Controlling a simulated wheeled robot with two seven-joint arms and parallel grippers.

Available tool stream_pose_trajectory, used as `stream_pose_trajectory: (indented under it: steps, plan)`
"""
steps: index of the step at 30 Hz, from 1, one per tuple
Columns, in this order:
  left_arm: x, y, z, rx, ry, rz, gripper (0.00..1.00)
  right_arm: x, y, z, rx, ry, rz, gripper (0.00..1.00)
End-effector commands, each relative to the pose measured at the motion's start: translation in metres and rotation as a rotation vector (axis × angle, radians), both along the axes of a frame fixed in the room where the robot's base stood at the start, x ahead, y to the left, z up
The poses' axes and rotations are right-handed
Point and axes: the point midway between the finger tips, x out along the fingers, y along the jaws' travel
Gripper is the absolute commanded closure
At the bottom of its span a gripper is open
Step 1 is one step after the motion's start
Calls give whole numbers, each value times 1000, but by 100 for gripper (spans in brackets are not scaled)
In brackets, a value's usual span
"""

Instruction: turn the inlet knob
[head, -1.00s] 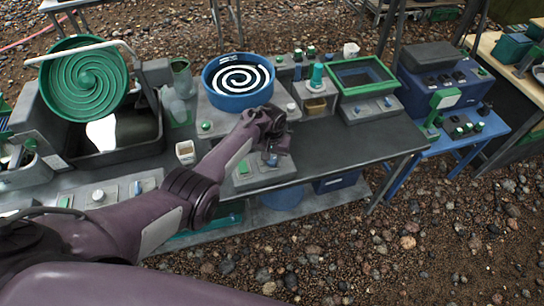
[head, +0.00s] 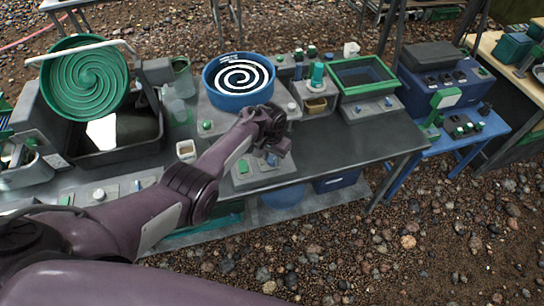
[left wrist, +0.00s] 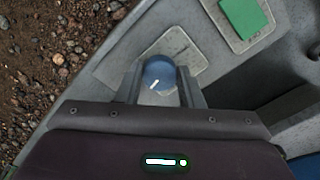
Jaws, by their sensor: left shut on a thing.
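A round blue knob (left wrist: 158,73) with a white pointer line stands on a pale plate of a grey panel in the left wrist view. The pointer slants toward the lower left there. My left gripper (left wrist: 160,88) has one finger on each side of the knob and is shut on it. In the head view my left gripper (head: 271,152) is over the small grey panel (head: 249,178) at the bench front, below the blue spiral bowl. The gripper hides much of the knob there. I cannot read a label marking it as the inlet knob. My right gripper is not in view.
A green square button (left wrist: 243,17) sits near the knob on the same panel. The blue spiral bowl (head: 238,103) and a green-rimmed tray (head: 346,75) stand behind. The bench top (head: 345,140) at right is bare.

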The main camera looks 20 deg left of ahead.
Motion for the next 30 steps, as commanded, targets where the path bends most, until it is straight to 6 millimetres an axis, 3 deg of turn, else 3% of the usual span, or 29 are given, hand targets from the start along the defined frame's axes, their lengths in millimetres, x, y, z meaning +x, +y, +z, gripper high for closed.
stream_pose_trajectory:
  steps: [1, 2, 6, 17, 30]
  plan:
    - [-1, 0, -1, 1, 3, 0, 89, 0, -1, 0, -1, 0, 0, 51]
    - [-1, 0, -1, 1, 3, 0, 64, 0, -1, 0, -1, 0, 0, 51]
    - [-1, 0, -1, 0, 2, 1, 45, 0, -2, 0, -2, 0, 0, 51]
    - [0, 0, 5, -1, -2, 1, 44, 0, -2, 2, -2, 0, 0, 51]
    - [0, -1, 69, -1, 0, 1, 44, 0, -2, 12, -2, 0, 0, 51]
